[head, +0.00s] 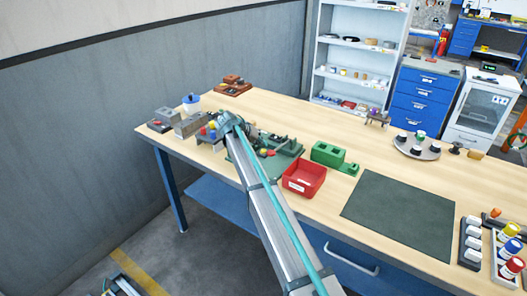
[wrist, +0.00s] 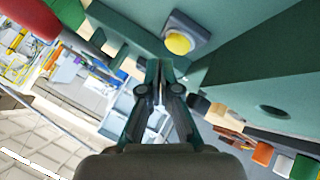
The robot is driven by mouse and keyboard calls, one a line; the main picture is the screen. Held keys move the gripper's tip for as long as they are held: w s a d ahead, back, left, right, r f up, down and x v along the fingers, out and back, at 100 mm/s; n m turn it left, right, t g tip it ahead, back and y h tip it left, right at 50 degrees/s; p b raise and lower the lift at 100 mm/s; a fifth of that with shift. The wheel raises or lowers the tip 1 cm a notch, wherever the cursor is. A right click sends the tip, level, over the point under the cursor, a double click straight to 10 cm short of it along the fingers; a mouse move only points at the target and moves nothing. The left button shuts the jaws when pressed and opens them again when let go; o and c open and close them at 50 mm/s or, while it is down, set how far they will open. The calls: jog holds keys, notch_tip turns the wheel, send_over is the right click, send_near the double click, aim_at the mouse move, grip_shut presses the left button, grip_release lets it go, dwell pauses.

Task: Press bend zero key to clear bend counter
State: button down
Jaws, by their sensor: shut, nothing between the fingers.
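In the wrist view a round yellow key (wrist: 179,43) sits on a pale square base on a dark green machine body (wrist: 255,60). I cannot read any label, so I cannot tell if it is the bend zero key. My gripper (wrist: 157,68) is shut and empty, its fingertips just below and left of the yellow key in the picture. I cannot tell if they touch the machine. In the head view my arm reaches over the bench to the green machine base (head: 280,162), and hides much of the machine. No counter display is readable.
On the wooden bench (head: 290,115) stand a red bin (head: 304,180), a green block fixture (head: 328,153) and a dark mat (head: 402,214). A round tray (head: 416,151) lies at the back right. A grey wall (head: 90,110) borders the left. A red rounded part (wrist: 25,20) is close by in the wrist view.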

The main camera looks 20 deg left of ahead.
aim_at(262, 151)
jog(key=shift+f, duration=0.15)
jog(key=shift+f+b, duration=0.3)
jog(key=shift+b, duration=0.05)
jog(key=shift+f, duration=0.45)
dwell(0.9)
jog(key=shift+r, duration=0.9)
jog(key=shift+r+p, duration=0.5)
jog(key=shift+r, duration=2)
